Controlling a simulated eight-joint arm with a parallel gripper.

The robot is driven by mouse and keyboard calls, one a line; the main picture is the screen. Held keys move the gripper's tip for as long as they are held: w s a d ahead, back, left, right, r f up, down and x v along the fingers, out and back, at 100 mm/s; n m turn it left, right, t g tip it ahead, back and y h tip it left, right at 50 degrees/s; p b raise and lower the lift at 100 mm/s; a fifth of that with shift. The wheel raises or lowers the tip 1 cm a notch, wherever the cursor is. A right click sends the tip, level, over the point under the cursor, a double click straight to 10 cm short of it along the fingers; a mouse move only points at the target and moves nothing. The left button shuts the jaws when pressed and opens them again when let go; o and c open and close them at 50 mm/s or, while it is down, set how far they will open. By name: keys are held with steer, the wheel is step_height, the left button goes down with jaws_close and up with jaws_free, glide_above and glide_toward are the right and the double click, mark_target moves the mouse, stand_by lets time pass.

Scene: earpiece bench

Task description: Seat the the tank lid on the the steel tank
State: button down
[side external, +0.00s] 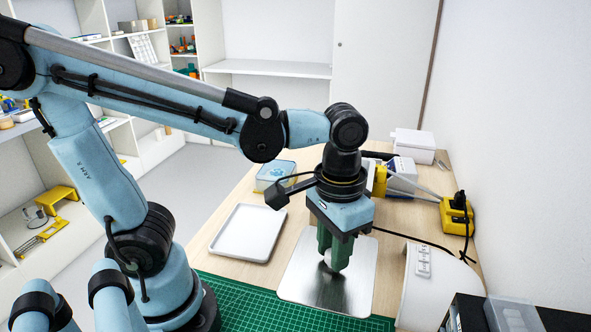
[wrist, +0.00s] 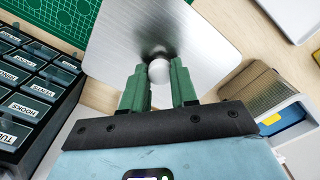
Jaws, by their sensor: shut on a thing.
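My gripper (side external: 335,262), with green fingers pointing down, is over a brushed steel plate (side external: 300,282) with rounded corners. In the wrist view my gripper (wrist: 159,68) is shut on a small pale round knob (wrist: 158,73). The steel plate (wrist: 200,35) spreads beyond it, with a dark reflection by the knob. The knob looks close to the plate's middle, so the two may be the tank lid; I cannot tell if they are joined. I cannot make out a separate steel tank below, nor whether the plate is raised off the table.
A white tray (side external: 247,233) lies left of the plate, with a blue-topped clear box (side external: 274,174) behind. A green cutting mat (side external: 240,300) is in front. A white curved stand (side external: 420,290) is close on the right. Labelled drawers (wrist: 30,90) show in the wrist view.

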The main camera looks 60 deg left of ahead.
steer(key=w+a+r, duration=0.3)
steer(key=w+a, duration=0.6)
steer(key=a, duration=0.2)
steer(key=w+a+r, duration=0.3)
steer(key=w+a, duration=0.6)
steer(key=a, duration=0.2)
steer(key=shift+w, duration=0.2)
steer(key=shift+f, duration=2.25)
steer(key=c, duration=0.8)
jaws_free()
